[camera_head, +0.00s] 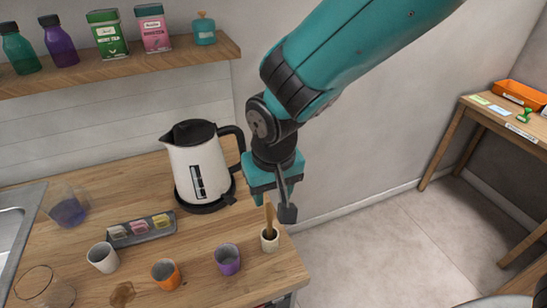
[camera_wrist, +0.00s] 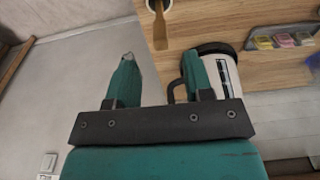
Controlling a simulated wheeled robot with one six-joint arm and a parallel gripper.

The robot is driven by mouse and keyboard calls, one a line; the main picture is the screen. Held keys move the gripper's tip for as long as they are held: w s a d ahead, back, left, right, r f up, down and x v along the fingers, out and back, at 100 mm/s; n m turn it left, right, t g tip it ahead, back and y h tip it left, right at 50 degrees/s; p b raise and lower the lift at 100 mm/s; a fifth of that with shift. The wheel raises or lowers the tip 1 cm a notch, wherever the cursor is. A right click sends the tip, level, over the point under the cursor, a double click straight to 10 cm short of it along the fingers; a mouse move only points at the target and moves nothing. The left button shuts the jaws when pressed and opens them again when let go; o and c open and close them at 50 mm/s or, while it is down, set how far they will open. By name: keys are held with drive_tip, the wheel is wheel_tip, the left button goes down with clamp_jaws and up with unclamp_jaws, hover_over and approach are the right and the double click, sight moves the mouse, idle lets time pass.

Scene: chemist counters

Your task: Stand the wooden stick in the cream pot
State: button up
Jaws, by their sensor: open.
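The wooden stick (camera_head: 268,215) stands nearly upright in the small cream pot (camera_head: 270,243), near the counter's right front corner. In the wrist view the stick (camera_wrist: 160,30) and the pot (camera_wrist: 153,5) show at the top edge, the pot partly cut off. My gripper (camera_head: 272,204) is above and close to the pot, in front of the wall. Its fingers are spread apart in the wrist view (camera_wrist: 159,68), with nothing between them. The stick's lower end is hidden inside the pot.
A white kettle (camera_head: 198,168) stands behind left of the pot. A purple cup (camera_head: 228,260), an orange cup (camera_head: 166,275), a white cup (camera_head: 102,258) and a grey tray of packets (camera_head: 120,242) stand to the left. A shelf (camera_head: 150,62) holds bottles and tins. Open floor lies right.

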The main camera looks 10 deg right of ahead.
wheel_tip(320, 180, up, 11)
drive_tip(key=s+b, duration=0.1)
drive_tip(key=shift+s+d, duration=0.15)
drive_tip(key=shift+d, duration=0.05)
idle(0.5)
drive_tip(key=s+d+n+g+y+b, duration=0.1)
drive_tip(key=s+d+n+y, duration=0.2)
drive_tip(key=s+d, duration=0.8)
drive_tip(key=s, duration=0.2)
drive_tip(key=shift+s+f+n+y+b, duration=0.25)
drive_tip(key=shift+s+n+y+b, duration=0.1)
drive_tip(key=shift+n+y, duration=0.05)
